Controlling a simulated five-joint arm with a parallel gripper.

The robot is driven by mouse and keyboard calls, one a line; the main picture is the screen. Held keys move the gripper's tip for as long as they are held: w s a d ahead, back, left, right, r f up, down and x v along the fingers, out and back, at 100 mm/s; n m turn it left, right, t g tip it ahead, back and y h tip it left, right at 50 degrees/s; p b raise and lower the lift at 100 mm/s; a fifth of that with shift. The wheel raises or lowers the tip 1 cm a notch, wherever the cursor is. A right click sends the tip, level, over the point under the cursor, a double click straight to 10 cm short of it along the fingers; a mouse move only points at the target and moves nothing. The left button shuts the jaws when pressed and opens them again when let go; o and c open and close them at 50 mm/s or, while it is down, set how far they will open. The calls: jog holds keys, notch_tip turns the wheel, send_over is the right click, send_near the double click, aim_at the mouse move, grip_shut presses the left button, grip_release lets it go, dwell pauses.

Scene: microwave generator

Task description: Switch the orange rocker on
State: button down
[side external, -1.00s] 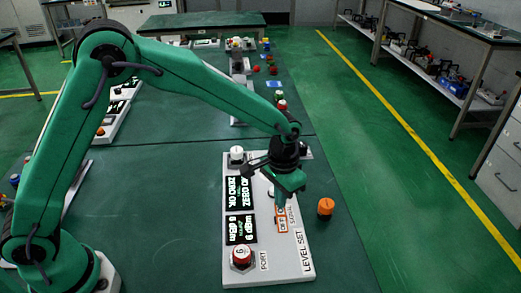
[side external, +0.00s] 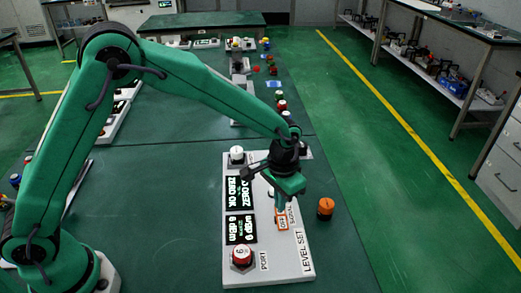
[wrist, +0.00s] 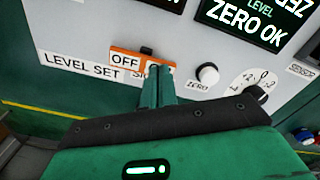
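The orange rocker (side external: 283,223) is on the light panel, in an orange frame, with a plate reading OFF. In the wrist view the orange rocker (wrist: 125,61) shows OFF on its left half; my fingertips hide much of its right half. My gripper (side external: 280,208) points down at the rocker's far end. In the wrist view my gripper (wrist: 157,70) has its two green fingers close together, with nothing seen between them. I cannot tell whether the tips touch the rocker.
The panel carries a red-and-white knob (side external: 242,257), a white knob (side external: 237,154) and lit displays (side external: 241,229). A white ZERO button (wrist: 207,75) and a numbered dial (wrist: 262,92) sit right of the fingers. An orange cylinder (side external: 325,208) stands right of the panel.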

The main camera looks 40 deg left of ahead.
dwell(0.3)
jog(key=shift+r, duration=3.5)
jog(key=s+a+r+n+t, duration=0.1)
jog(key=s+a+r+t, duration=0.2)
jog(key=s+a+r, duration=0.75)
jog(key=s+a+r+n+t, duration=0.2)
jog(key=s+a, duration=0.7)
jog(key=s, duration=0.3)
jog(key=shift+r+t, duration=0.3)
jog(key=shift+r, duration=0.05)
